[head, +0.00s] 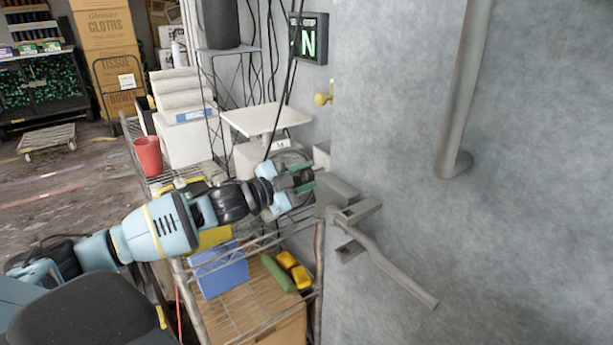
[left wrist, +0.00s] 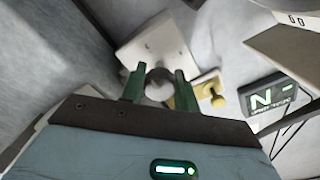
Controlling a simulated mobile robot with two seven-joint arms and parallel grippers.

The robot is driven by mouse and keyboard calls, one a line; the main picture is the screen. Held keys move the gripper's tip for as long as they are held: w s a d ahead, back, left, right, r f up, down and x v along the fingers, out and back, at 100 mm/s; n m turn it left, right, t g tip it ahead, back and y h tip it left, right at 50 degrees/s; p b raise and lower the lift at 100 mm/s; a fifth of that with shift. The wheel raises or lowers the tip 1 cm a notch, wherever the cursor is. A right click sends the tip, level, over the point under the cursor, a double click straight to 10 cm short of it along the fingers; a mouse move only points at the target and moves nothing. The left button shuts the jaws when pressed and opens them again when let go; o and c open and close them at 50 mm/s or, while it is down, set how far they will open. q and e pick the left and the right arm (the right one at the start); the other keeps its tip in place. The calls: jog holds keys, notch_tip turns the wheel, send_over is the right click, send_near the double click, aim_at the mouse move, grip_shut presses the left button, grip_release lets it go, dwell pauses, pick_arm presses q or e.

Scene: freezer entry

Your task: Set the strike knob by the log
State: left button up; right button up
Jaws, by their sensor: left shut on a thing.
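My left gripper (head: 303,181) reaches from the left to the edge of the large grey door. In the left wrist view its green fingers (left wrist: 160,88) are shut on a round grey knob (left wrist: 159,80), one on each side. A pale square plate (left wrist: 155,48) with screw heads lies behind the knob. In the head view the gripper hides the knob. The knob's setting cannot be read. A dark display with a bright green letter N (head: 309,40) hangs on the wall; it also shows in the left wrist view (left wrist: 266,99). My right gripper is not in view.
A yellow knob (head: 324,98) sits on the wall above the gripper. The grey door (head: 530,200) fills the right side, with a vertical handle (head: 463,90) and a lever (head: 390,262). A wire cart (head: 265,240) with boxes and a red cup (head: 148,156) stands under my left arm.

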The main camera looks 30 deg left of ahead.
pick_arm(q)
jog(key=o, duration=1)
jog(key=shift+c, duration=0.2)
jog(key=v, duration=0.8)
jog(key=shift+p, duration=0.3)
